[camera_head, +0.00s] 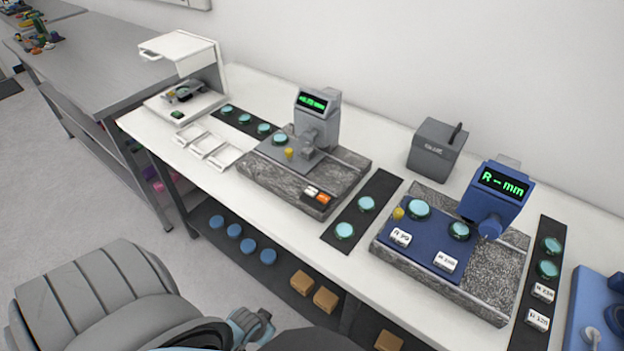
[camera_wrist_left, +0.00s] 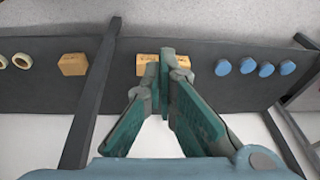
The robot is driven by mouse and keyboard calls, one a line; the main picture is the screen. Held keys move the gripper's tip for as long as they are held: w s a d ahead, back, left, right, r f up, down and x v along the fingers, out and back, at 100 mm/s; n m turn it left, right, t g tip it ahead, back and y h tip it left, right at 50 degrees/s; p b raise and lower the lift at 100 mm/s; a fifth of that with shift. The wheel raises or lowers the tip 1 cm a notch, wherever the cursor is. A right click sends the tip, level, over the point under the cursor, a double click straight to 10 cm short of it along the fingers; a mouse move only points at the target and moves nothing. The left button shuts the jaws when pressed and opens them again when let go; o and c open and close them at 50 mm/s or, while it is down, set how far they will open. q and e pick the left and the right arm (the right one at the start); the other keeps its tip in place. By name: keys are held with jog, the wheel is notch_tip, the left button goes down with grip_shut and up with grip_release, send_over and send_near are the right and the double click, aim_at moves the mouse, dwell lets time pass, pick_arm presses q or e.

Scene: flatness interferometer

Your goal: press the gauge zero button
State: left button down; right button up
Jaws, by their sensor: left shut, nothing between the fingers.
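A grey gauge (camera_head: 317,120) with a green lit display stands on a speckled granite base (camera_head: 345,170). At the front of that base are a white button (camera_head: 311,191) and an orange button (camera_head: 323,198); their labels are too small to read. A blue gauge (camera_head: 495,195) reading "R -- mm" stands on a second granite base (camera_head: 510,265) to the right. My left gripper (camera_head: 262,322) is low in front of the bench, apart from both gauges. In the left wrist view its green fingers (camera_wrist_left: 165,65) are shut and empty, with the lower shelf behind them. My right gripper is not in view.
A grey box (camera_head: 437,148) stands behind, and a white lidded instrument (camera_head: 185,75) at left. The lower shelf holds blue discs (camera_head: 234,231) and tan blocks (camera_head: 302,282).

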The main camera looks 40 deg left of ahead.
pick_arm(q)
jog(key=w+d+r+t, duration=0.1)
jog(key=w+r, duration=0.3)
jog(key=r, duration=0.5)
jog(key=w+d+r+t+h+p, duration=0.1)
jog(key=w+r, duration=0.3)
jog(key=r, duration=0.5)
jog(key=w+d+r+h+p, duration=0.1)
jog(key=w+r, duration=0.4)
jog(key=r, duration=0.3)
jog(key=shift+d+r+m+t, duration=0.35)
jog(key=shift+r+m+t, duration=0.05)
jog(key=w+a+r+n+t, duration=0.1)
jog(key=w+a+r+n, duration=0.1)
jog(key=w+a+r, duration=0.3)
jog(key=w+a+r+n+t+h, duration=0.1)
jog(key=w+a+r, duration=0.4)
jog(key=w+r, duration=0.5)
jog(key=shift+a+r+n+t+h, duration=0.3)
jog(key=shift+r+n+t, duration=0.3)
jog(key=shift+r+n, duration=0.45)
jog(key=shift+f, duration=0.15)
